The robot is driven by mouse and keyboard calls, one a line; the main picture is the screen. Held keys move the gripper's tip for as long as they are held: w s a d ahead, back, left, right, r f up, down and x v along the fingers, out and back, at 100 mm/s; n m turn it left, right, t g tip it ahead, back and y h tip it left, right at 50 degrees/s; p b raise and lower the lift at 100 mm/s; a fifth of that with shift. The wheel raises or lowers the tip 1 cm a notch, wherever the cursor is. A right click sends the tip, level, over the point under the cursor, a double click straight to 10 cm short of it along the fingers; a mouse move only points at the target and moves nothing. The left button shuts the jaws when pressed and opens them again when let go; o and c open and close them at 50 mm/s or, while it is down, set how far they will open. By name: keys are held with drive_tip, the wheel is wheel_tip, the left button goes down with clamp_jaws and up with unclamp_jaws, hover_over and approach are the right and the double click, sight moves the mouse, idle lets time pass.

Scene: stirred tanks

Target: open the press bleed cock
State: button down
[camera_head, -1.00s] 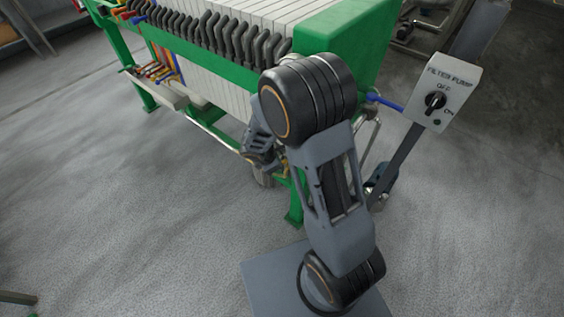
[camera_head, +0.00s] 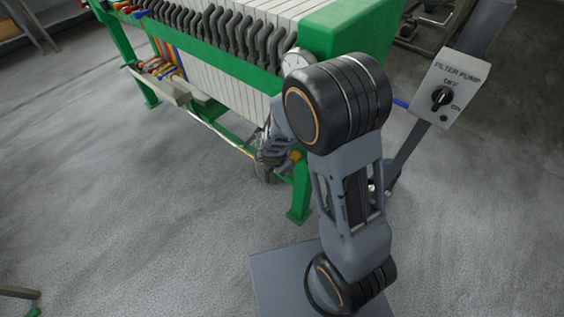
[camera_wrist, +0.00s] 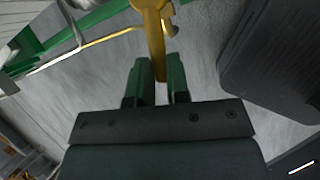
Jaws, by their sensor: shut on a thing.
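The filter press (camera_head: 330,30) with its green frame and pale plates stands at the top of the head view. In the wrist view a yellow handle (camera_wrist: 153,35), which looks like the bleed cock's lever, comes down from the top edge. My gripper (camera_wrist: 160,70) has its two green-lined fingers on either side of the lever's lower end and is shut on it. In the head view my gripper (camera_head: 270,155) is beside the green leg, partly hidden by my arm.
A dark block (camera_wrist: 275,55) is right of my fingers. Open floor lies at left.

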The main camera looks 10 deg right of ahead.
drive_tip(key=c, duration=1.1)
unclamp_jaws()
drive_tip(key=p+v, duration=0.6)
drive_tip(key=v, duration=0.8)
drive_tip(key=shift+f, duration=0.1)
